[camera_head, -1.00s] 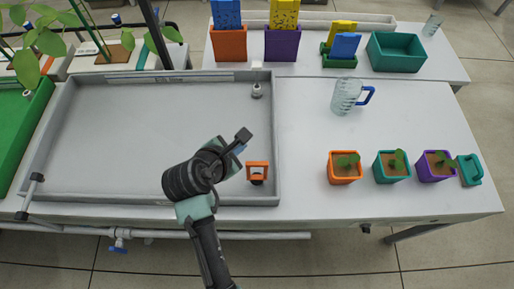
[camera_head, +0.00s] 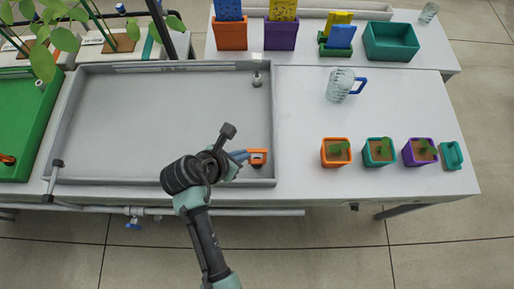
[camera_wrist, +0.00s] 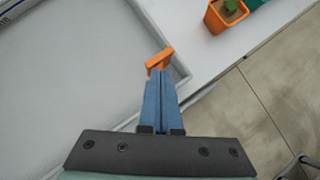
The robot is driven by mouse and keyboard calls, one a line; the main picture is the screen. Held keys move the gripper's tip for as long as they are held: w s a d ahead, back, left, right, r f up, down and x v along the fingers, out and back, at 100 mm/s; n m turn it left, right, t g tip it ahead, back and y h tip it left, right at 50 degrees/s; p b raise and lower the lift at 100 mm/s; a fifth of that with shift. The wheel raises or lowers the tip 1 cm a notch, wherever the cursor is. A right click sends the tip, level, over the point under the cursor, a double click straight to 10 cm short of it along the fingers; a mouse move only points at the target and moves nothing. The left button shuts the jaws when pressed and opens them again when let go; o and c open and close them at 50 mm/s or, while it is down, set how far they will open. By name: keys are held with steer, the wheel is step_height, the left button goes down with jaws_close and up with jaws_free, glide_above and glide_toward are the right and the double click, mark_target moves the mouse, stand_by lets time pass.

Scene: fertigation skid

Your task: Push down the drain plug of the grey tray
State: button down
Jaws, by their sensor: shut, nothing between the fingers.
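The grey tray (camera_head: 165,175) is shallow, wide and empty, and lies on the white bench. Its drain plug (camera_head: 258,157), with an orange handle, stands in the front right corner. In the wrist view the orange handle (camera_wrist: 159,59) shows just beyond my fingertips, close to the tray wall. My gripper (camera_head: 244,155) is shut and empty, with its blue fingers together. It reaches from the left to the plug's handle. In the wrist view the fingertips (camera_wrist: 161,76) overlap the handle's lower part and hide the plug's base. I cannot tell whether they touch it.
A small grey-white fitting (camera_head: 257,79) stands in the tray's back right corner. Orange (camera_head: 335,153), teal (camera_head: 379,152) and purple (camera_head: 420,152) plant pots stand to the right, with a clear jug (camera_head: 340,86) behind them. A green tray (camera_head: 30,125) lies at the left.

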mark_target(257, 150)
steer(key=b+x, duration=0.5)
steer(key=b, duration=0.1)
steer(key=shift+f, duration=0.25)
steer(key=shift+b+x, duration=0.8)
steer(key=shift+b, duration=0.35)
steer(key=shift+w+d+r, duration=0.1)
steer(key=shift+r, duration=0.05)
